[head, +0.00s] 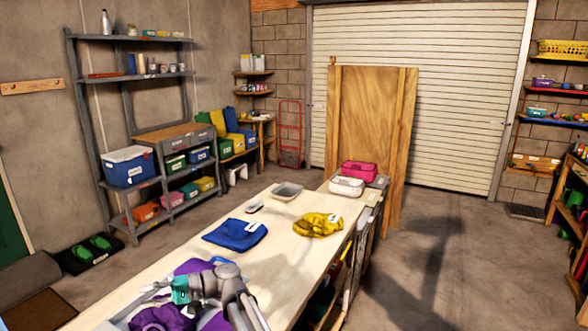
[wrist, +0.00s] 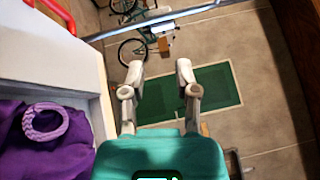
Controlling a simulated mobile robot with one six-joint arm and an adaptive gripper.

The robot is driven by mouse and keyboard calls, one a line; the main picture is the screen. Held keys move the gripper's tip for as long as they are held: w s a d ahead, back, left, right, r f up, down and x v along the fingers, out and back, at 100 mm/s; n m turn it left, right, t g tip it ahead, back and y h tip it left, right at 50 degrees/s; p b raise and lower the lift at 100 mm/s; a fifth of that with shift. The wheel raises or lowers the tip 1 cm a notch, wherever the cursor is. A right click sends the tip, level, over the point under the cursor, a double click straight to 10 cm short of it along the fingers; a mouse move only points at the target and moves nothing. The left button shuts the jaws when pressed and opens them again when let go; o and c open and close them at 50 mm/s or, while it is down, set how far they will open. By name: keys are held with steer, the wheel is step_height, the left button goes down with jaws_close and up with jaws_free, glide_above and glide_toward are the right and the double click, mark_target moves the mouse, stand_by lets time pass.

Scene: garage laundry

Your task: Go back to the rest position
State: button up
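My gripper (wrist: 160,70) has a teal body and two pale grey fingers.
Purple cloth (wrist: 50,140) with a lilac ring lies in a pale container beside my gripper.

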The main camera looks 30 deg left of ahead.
steer(key=w+d+f+m+t, duration=0.1)
steer(key=w+d+f+t, duration=0.1)
steer(key=w+d, duration=0.3)
steer(key=w+d+f+t+b, duration=0.1)
steer(key=w+d+f+t, duration=0.1)
steer(key=w+d+f, duration=0.3)
steer(key=w+d+f+m+t+b, duration=0.1)
steer(key=w+d+f+t, duration=0.2)
steer(key=w+d, duration=0.3)
steer(key=shift+f+m+y, duration=0.3)
steer(key=shift+f+y, duration=0.1)
steer(key=w+d+f+m+t+h+b, duration=0.1)
steer(key=w+d+f+m+t+h, duration=0.3)
steer(key=d, duration=0.9)
steer(key=w+d+f+n+t+b, duration=0.15)
steer(key=w+d+f, duration=0.45)
steer(key=d, duration=0.7)
steer(key=w+d+f+m+t+h+b, duration=0.25)
steer(key=w+d+f, duration=0.2)
steer(key=d, duration=0.85)
steer(key=s+d+f+m+t+h, duration=0.1)
steer(key=s+d+f+h, duration=0.1)
steer(key=d, duration=0.9)
steer(key=s+d+f+m+t+h, duration=0.1)
steer(key=d+h, duration=0.1)
steer(key=d, duration=0.9)
step_height(320, 180, up, 15)
steer(key=p, duration=1.4)
steer(key=shift+f, duration=0.2)
steer(key=shift+a, duration=0.15)
